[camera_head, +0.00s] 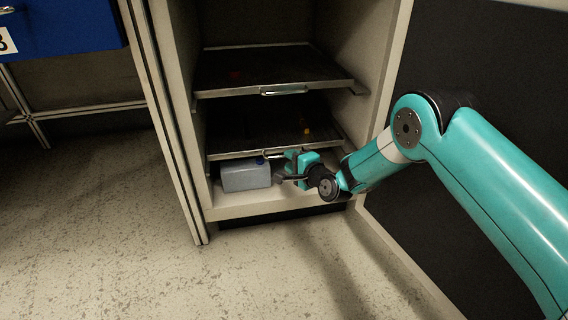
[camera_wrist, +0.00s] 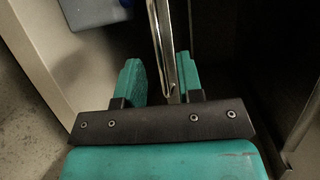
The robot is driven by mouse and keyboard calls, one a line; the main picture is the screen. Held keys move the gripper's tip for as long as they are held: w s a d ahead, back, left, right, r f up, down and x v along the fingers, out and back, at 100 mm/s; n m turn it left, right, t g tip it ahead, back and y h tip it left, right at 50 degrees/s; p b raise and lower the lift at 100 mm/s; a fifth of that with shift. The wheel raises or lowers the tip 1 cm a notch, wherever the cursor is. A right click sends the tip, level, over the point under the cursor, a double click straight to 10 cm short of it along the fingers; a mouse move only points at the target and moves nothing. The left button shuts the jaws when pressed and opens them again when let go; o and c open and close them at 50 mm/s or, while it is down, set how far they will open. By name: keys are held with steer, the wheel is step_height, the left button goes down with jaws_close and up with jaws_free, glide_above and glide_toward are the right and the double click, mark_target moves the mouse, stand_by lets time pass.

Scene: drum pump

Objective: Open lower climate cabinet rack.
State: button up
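The climate cabinet (camera_head: 176,100) stands open with two dark racks. The lower rack (camera_head: 255,125) is level inside the cabinet, with a pale metal front edge. In the wrist view, the metal handle (camera_wrist: 166,50) runs between the two teal fingers of my gripper (camera_wrist: 158,68). It lies closer to the right finger, with a clear gap to the left finger. The fingers are apart, and I cannot tell whether the right one touches the handle.
The upper rack (camera_head: 270,66) has a metal handle (camera_head: 283,91) and a small red item. A small orange item (camera_head: 307,130) lies on the lower rack. A grey-blue canister (camera_head: 245,177) stands on the cabinet floor, left of my gripper. The floor in front is clear.

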steer(key=shift+b+x, duration=0.85)
steer(key=shift+x, duration=1.3)
steer(key=shift+c, duration=0.4)
jaws_close()
